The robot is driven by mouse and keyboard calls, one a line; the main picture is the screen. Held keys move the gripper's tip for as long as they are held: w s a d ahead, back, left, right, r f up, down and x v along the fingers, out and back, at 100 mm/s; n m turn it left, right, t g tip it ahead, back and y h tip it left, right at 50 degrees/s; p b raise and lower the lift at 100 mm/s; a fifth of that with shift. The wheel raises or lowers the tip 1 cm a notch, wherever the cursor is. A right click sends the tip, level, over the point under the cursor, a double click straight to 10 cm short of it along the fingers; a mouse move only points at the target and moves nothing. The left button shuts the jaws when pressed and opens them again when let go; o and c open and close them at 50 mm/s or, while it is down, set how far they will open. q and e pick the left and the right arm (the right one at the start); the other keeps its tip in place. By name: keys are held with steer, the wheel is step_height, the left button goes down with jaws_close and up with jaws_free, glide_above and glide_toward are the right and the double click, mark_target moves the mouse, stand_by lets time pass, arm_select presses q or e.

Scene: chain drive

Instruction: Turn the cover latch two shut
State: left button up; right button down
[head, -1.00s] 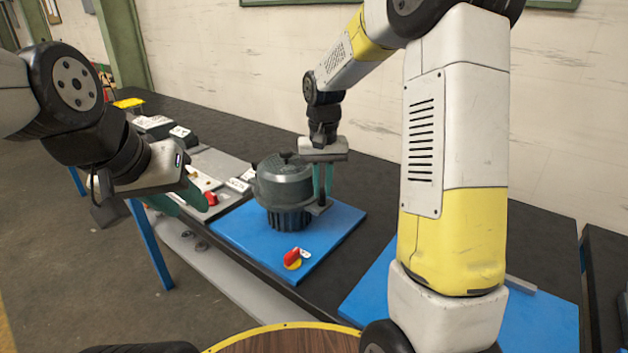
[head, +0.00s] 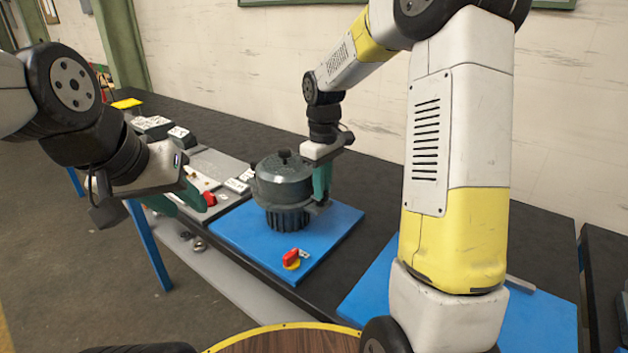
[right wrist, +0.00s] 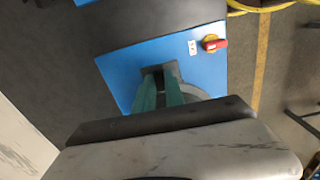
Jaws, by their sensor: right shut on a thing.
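The dark grey round housing with a knobbed cover (head: 284,180) stands upright on a blue mat (head: 340,226) in the head view. My right gripper (head: 321,198) points down at the housing's right side, its green fingers shut on a small dark part at the rim, which looks like a cover latch. The fingers mostly hide this latch, and I cannot read its number or how far it is turned. In the right wrist view the green fingers (right wrist: 157,92) are close together beside the grey housing. My left gripper (head: 188,207) is open and empty, left of the housing.
A red switch on a yellow base (head: 292,260) sits near the mat's front corner; it also shows in the right wrist view (right wrist: 214,43). A grey tray with several small parts (head: 215,162) lies left of the housing. Another blue mat (head: 540,310) lies at right.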

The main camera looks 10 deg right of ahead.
steer(key=shift+r+n, duration=0.1)
steer(key=shift+n, duration=0.2)
stand_by(0.4)
steer(key=c, duration=1.7)
jaws_free()
step_height(320, 180, up, 7)
steer(key=shift+f, duration=0.15)
steer(key=shift+r, duration=0.5)
steer(key=s+r+m+t, duration=0.1)
steer(key=s+m+t, duration=0.1)
steer(key=s, duration=0.5)
steer(key=s+d+r+m+t+y, duration=0.1)
steer(key=s+r+m+t, duration=0.1)
steer(key=s, duration=0.6)
steer(key=s+d+r+m+t+y, duration=0.1)
steer(key=s+r+m+t, duration=0.1)
steer(key=s+m, duration=0.2)
steer(key=shift+s+d+m, duration=0.2)
steer(key=shift+s+m, duration=0.1)
steer(key=shift+s, duration=1.35)
